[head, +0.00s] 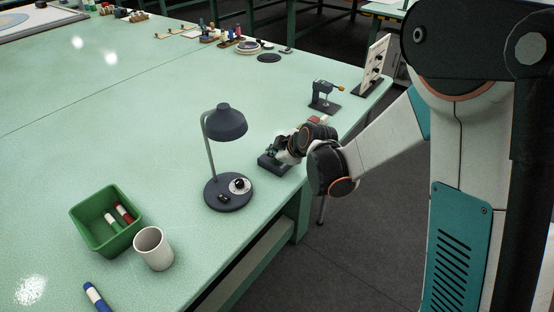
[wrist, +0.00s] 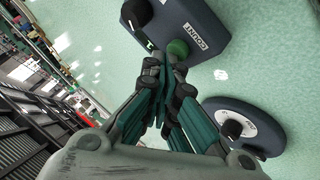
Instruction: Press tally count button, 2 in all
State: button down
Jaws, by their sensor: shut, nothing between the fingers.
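The tally counter is a dark box (head: 272,164) near the table's right edge in the head view. In the wrist view the counter (wrist: 205,22) shows a COUNT label, a green round button (wrist: 178,48) and a black knob (wrist: 137,12). My gripper (wrist: 160,62) is shut and empty, its fingertips very close to the green button. I cannot tell whether they touch it. In the head view my gripper (head: 282,155) is over the counter and hides part of it.
A desk lamp (head: 226,122) stands just left of the counter; its round base (wrist: 240,112) also shows in the wrist view. A small clamp-like device (head: 323,97) stands behind. A green bin (head: 90,226) and white cup (head: 154,250) are at front left.

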aim_at(275, 161)
jog(key=shift+f, duration=0.15)
dwell(0.5)
jog(key=shift+r+p, duration=0.5)
jog(key=shift+r, duration=0.4)
jog(key=shift+r+p, duration=1.65)
jog(key=shift+r, duration=0.85)
